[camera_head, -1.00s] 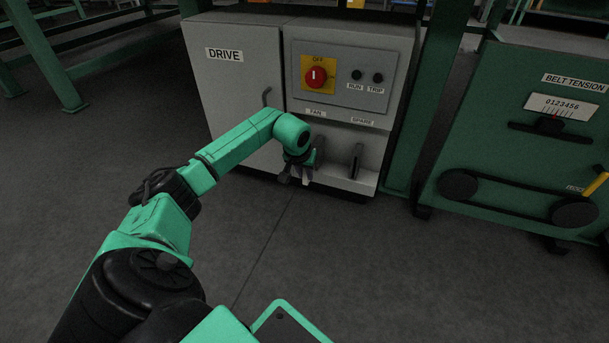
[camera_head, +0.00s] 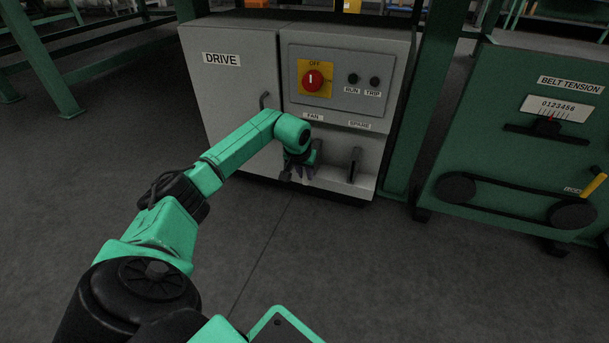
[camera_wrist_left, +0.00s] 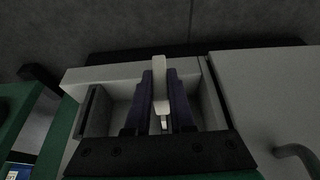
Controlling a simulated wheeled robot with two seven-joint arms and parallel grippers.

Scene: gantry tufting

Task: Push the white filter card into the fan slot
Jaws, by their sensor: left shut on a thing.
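My left gripper (camera_head: 302,174) is at the lower front of the grey drive cabinet (camera_head: 232,85), below the FAN label (camera_head: 313,117). Its wrist covers the fan slot in the head view. In the left wrist view, the two dark fingers of the left gripper (camera_wrist_left: 163,98) are shut on the white filter card (camera_wrist_left: 160,72), which stands up between them. Whether the card's edge is inside the slot cannot be told. My right gripper is in neither current view.
The dark spare slot (camera_head: 356,160) is right of the gripper, under the SPARE label (camera_head: 359,125). A door handle (camera_head: 265,100) juts out left of it. A green belt tension cabinet (camera_head: 480,120) stands at the right. The floor in front is clear.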

